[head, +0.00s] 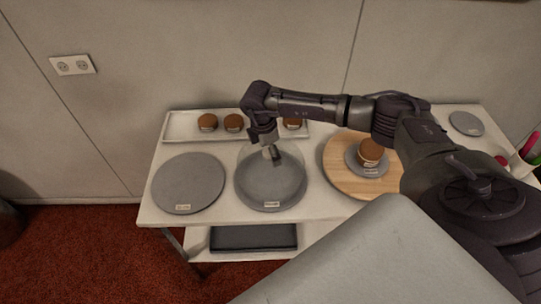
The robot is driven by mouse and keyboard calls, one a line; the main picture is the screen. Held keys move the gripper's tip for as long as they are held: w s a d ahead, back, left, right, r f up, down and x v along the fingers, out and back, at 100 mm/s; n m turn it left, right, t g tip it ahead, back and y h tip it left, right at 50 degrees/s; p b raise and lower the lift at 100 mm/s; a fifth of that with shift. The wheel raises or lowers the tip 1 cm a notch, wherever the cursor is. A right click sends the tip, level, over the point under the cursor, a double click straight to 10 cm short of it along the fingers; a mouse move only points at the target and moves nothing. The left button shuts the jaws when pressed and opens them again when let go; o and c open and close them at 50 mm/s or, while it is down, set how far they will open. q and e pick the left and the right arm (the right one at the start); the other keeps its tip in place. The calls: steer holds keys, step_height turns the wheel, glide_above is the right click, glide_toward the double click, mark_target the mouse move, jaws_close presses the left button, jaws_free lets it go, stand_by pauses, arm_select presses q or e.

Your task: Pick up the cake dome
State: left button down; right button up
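The clear cake dome (268,178) sits over a round grey turntable (272,205) with a small label, left of the table's middle. No cake shows under it. My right arm reaches in from the right, and its gripper (271,153) points down at the top of the dome, around or right beside its knob. The fingers are small and partly hidden, so I cannot tell whether they are closed on the knob. My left gripper is out of view.
A bare grey turntable (188,184) is at left. Behind, a white tray (178,127) holds small brown cakes (234,122). At right, a wooden board (339,168) carries a grey disc (353,166) with a brown cake (370,149). Another grey disc (466,123) lies far right.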

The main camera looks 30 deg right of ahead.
jaws_close()
stand_by(0.3)
steer(key=shift+r, duration=0.15)
